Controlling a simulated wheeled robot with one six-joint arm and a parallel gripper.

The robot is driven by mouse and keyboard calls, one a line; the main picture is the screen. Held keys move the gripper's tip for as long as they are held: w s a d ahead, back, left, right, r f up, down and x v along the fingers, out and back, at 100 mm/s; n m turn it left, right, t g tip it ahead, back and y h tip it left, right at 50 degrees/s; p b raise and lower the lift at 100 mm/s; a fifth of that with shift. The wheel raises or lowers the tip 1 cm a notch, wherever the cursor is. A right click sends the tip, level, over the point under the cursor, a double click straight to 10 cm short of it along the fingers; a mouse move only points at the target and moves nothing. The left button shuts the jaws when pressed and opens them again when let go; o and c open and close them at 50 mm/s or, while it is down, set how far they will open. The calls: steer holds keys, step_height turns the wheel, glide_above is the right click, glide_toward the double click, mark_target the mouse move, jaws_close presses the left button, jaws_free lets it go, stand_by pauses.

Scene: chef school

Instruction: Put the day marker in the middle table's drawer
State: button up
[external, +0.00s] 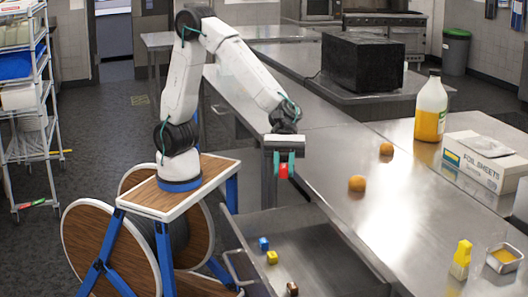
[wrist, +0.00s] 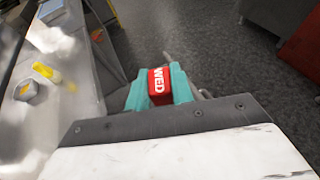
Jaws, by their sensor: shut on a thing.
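The day marker is a small red block (external: 283,171) with white "WED" lettering, which reads clearly in the wrist view (wrist: 160,86). My gripper (external: 284,165) is shut on it, with teal fingers on either side. It holds the marker in the air, beside the steel table's edge and above the drawer area. The drawer (external: 322,252) stands pulled out below, at the bottom of the external view. The exact height of the marker over the drawer is hard to tell.
The drawer's right side is clear.

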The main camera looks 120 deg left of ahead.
glide_above(282, 277)
step_height(282, 277, down, 30)
steer(key=shift+s+a+f, duration=0.1)
steer(key=shift+f, duration=0.05)
stand_by(0.4)
steer(key=shift+f, duration=0.6)
steer(key=o, duration=1)
